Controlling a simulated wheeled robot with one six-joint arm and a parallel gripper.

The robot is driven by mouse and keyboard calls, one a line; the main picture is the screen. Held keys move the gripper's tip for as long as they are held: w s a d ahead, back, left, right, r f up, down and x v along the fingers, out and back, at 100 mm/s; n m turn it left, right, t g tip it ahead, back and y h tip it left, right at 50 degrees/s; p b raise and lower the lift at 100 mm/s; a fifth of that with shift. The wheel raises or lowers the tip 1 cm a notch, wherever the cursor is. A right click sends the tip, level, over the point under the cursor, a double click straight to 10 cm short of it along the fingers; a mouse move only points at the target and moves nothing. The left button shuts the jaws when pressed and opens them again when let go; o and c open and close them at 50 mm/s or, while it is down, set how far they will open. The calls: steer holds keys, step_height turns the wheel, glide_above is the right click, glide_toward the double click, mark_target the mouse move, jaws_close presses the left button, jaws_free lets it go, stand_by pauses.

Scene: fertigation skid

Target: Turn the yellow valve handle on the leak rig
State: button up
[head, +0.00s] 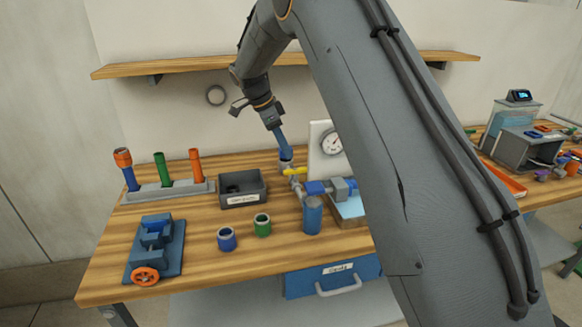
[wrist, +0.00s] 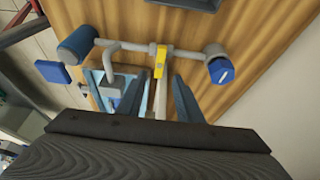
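The yellow valve handle (head: 295,171) sits on the pipework of the leak rig, left of the gauge panel. In the wrist view the yellow handle (wrist: 160,62) is upright in the picture, on a grey pipe (wrist: 130,46) with blue end pieces. My gripper (head: 286,155) reaches down to the rig from above in the head view. In the wrist view its two dark blue fingers (wrist: 157,80) are apart, one on each side of the handle's line. The handle lies between and just beyond the fingertips; I cannot tell whether either finger touches it.
A white panel with a round gauge (head: 332,143) stands right of the handle. A blue cylinder (head: 312,215) stands below the pipe. A dark bin (head: 243,189), two small cups and a blue vise (head: 155,248) with an orange wheel are to the left. A wooden shelf (head: 190,66) runs behind.

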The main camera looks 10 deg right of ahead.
mark_target(295, 170)
steer(key=shift+p+x, duration=1.4)
steer(key=shift+x, duration=2.25)
steer(key=shift+a, duration=0.2)
steer(key=shift+c, duration=0.2)
jaws_close()
